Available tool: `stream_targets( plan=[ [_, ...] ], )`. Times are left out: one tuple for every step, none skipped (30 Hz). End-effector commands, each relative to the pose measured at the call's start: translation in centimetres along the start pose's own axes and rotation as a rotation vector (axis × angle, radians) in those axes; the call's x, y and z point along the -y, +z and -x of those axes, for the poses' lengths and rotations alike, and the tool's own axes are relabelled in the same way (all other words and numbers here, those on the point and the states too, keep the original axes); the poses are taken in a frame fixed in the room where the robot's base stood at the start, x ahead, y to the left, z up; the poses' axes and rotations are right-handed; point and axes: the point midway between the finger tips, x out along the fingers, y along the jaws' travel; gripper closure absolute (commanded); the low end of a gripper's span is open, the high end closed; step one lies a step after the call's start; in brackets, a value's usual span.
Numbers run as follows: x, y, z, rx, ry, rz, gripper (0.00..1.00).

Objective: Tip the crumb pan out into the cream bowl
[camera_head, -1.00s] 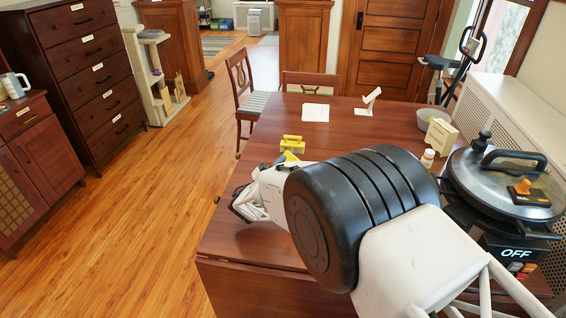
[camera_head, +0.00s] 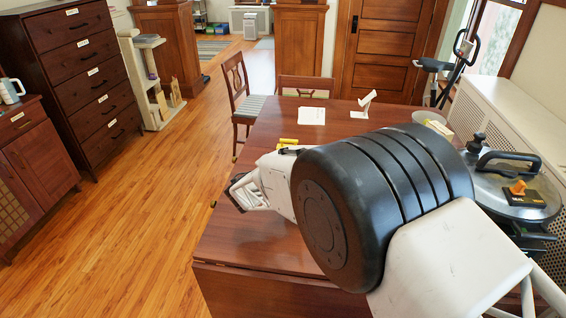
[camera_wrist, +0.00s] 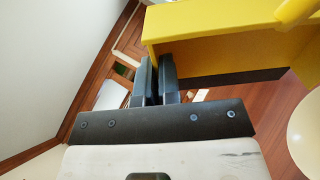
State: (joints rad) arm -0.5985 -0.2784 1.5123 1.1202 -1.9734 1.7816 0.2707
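The yellow crumb pan (camera_wrist: 215,28) fills the upper right of the wrist view, tilted, with a rounded yellow part at its right. My gripper (camera_wrist: 158,72) has its two dark fingers close together at the pan's left edge, and they look shut on that wall. In the head view only a yellow bit (camera_head: 288,142) shows behind my arm, which hides my fingers. The cream bowl (camera_head: 430,115) stands at the table's far right, partly hidden by my arm. A rounded cream shape (camera_wrist: 306,130) at the wrist view's right edge may be the bowl.
The wooden table (camera_head: 250,240) is clear at its left front. A sheet of paper (camera_head: 311,116) and a white stand (camera_head: 364,104) lie towards the back. A large lidded cooker (camera_head: 510,190) stands at the right. Two chairs (camera_head: 240,95) stand beyond the table.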

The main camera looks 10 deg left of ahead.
Motion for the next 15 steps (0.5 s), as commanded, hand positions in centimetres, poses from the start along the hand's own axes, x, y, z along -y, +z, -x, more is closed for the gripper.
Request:
stream_targets(
  plan=[
    [0.03, 0.02, -0.09, -0.003, -0.006, 0.0, 1.0],
    [0.04, 0.02, -0.1, -0.004, -0.008, 0.001, 1.0],
    [0.04, 0.01, -0.1, -0.004, -0.009, 0.0, 1.0],
    [0.04, 0.01, -0.09, -0.004, -0.008, 0.0, 1.0],
    [0.03, 0.01, -0.09, -0.004, -0.008, 0.0, 1.0],
    [0.02, 0.01, -0.09, -0.004, -0.008, 0.0, 1.0],
    [0.01, 0.01, -0.09, -0.004, -0.008, 0.0, 1.0],
    [0.01, 0.01, -0.09, -0.004, -0.007, 0.0, 1.0],
    [0.0, 0.02, -0.09, -0.004, -0.008, 0.0, 1.0],
    [-0.02, 0.04, -0.11, -0.005, -0.011, 0.0, 1.0],
    [-0.05, 0.08, -0.12, -0.008, -0.015, 0.0, 1.0],
    [-0.11, 0.14, -0.17, -0.013, -0.024, -0.001, 1.0],
    [-0.18, 0.2, -0.21, -0.019, -0.034, -0.001, 1.0],
    [-0.23, 0.3, -0.26, -0.026, -0.047, -0.001, 1.0],
    [-0.31, 0.47, -0.33, -0.036, -0.067, -0.002, 1.0]
  ],
)
